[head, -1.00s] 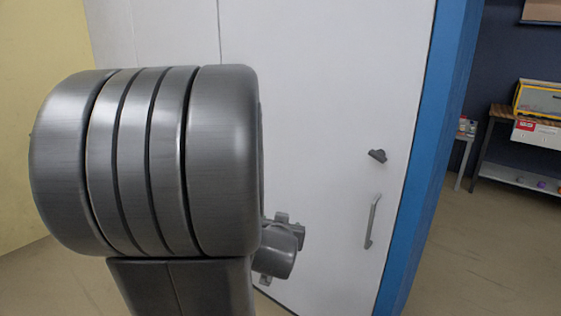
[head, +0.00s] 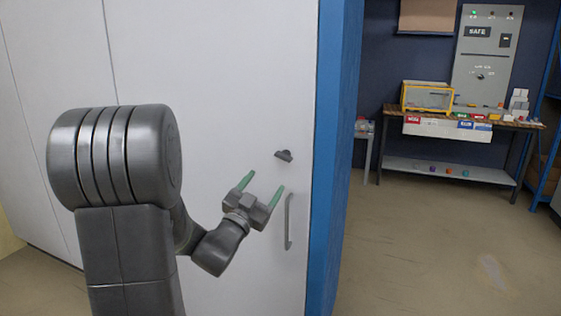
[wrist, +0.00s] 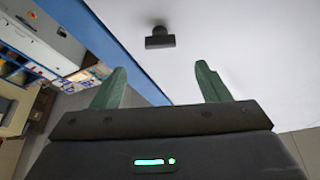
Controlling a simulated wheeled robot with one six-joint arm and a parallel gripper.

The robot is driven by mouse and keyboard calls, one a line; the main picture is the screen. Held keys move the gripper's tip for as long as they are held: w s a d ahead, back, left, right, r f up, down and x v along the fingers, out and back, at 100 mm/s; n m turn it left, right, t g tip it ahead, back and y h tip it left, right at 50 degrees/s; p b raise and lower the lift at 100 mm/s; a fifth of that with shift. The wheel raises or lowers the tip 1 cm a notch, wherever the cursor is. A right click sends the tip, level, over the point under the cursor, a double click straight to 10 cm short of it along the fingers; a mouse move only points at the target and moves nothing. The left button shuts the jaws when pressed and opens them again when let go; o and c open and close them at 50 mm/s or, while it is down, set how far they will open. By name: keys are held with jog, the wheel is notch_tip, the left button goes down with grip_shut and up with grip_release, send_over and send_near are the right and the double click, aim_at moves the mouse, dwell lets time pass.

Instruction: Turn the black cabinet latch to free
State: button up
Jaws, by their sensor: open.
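The black cabinet latch (head: 284,156) is a small dark knob on the white cabinet door (head: 215,60), near the door's right edge and above a grey bar handle (head: 289,221). In the wrist view the latch (wrist: 160,38) shows ahead of the fingers, near the top middle. My gripper (head: 264,184) is in front of the door, a little below and left of the latch. Its two green fingers are spread apart with nothing between them. In the wrist view my gripper (wrist: 161,88) is clear of the latch, with a gap between them.
A blue cabinet side panel (head: 336,130) borders the door on the right. A workbench (head: 480,122) with a yellow-framed box (head: 427,97) and several small boxes stands at the back right, below a grey panel (head: 484,60). The floor (head: 430,250) at right is clear.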

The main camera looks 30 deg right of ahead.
aim_at(282, 159)
jog(key=p+x, duration=0.1)
jog(key=x, duration=0.9)
jog(key=shift+w+d+r, duration=0.1)
jog(key=shift+d, duration=0.1)
